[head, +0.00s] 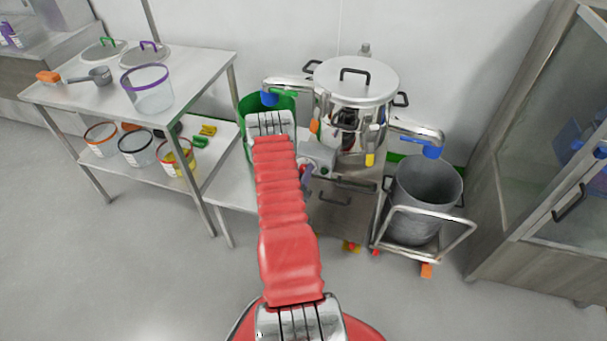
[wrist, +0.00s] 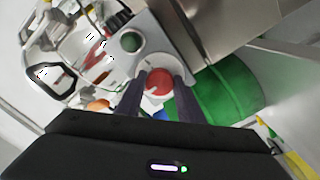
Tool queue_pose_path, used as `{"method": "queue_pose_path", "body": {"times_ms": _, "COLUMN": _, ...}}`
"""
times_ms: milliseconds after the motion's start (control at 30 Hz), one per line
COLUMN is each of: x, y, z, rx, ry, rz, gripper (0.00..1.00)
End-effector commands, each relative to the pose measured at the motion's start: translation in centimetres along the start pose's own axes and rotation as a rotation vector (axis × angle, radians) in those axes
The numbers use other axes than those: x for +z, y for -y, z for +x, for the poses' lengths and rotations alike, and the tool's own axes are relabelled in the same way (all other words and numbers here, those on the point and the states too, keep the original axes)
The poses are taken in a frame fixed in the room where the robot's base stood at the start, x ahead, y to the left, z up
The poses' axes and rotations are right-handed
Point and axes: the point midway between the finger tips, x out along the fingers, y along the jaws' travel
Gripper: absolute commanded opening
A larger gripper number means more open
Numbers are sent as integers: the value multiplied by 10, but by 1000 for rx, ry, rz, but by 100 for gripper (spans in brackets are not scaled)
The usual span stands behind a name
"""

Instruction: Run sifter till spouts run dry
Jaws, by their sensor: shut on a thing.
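The steel sifter (head: 355,75) stands by the back wall with its lid on. Its left spout (head: 290,83) has a blue end above a green bin (head: 248,103), and its right spout (head: 415,128) has a blue end above a grey bin (head: 428,190). I cannot make out any flow at either spout. A grey control box (head: 318,155) is on the sifter's front left. In the wrist view the box shows a green button (wrist: 131,41) and a red button (wrist: 159,80). My gripper (wrist: 160,85) is shut on the red button, one finger on each side.
A steel table (head: 200,68) at left holds tubs, lids and a scoop, with more tubs on its lower shelf. The grey bin sits in a wheeled frame (head: 440,245). A glass-fronted cabinet (head: 550,150) stands at right. The floor in front is mostly clear.

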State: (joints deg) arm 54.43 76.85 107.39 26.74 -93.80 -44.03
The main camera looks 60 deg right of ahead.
Motion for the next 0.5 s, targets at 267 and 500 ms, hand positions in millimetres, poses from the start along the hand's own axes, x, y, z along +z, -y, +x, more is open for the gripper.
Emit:
{"method": "queue_pose_path", "body": {"times_ms": 267, "x": 0, "y": 2, "z": -1, "rx": -5, "ry": 1, "rz": 0, "gripper": 42}}
{"method": "queue_pose_path", "body": {"times_ms": 500, "x": 0, "y": 1, "z": 0, "rx": -3, "ry": 0, "rz": 1, "gripper": 53}}
